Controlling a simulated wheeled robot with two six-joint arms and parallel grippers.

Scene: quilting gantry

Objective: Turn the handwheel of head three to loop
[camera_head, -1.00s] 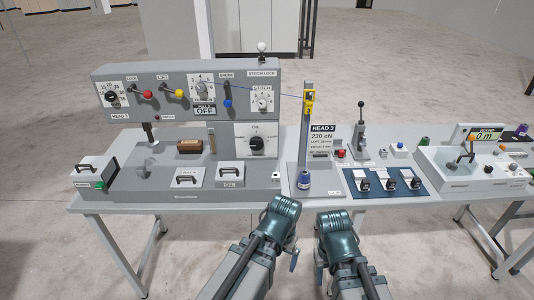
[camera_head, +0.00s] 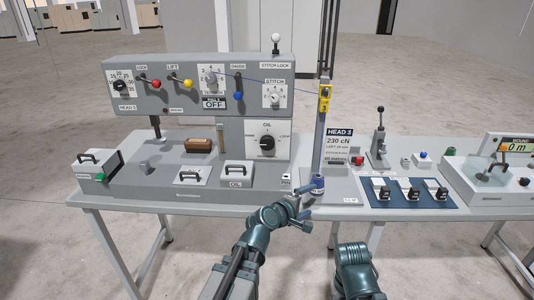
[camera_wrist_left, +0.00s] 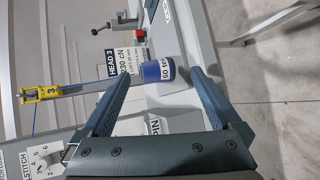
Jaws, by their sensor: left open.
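Head three is the grey machine (camera_head: 200,84) at the left of the table, labelled HEAD 3. Its handwheel (camera_head: 267,143) is a black round knob on a white plate low on the right column, with OIL above it and LOOP to its right. Its exact pointer setting is too small to read. My left gripper (camera_head: 308,208) is open and empty at the table's front edge, below and right of the handwheel. In the left wrist view a blue thread cone (camera_wrist_left: 158,71) shows beyond and between its fingers. My right arm shows at the bottom, but its gripper is hidden.
The thread cone (camera_head: 317,184) stands at the foot of a tall post (camera_head: 320,140), right of the handwheel and near my left gripper. A thread runs to a yellow tag (camera_head: 325,97). A blue mat (camera_head: 408,193) lies right.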

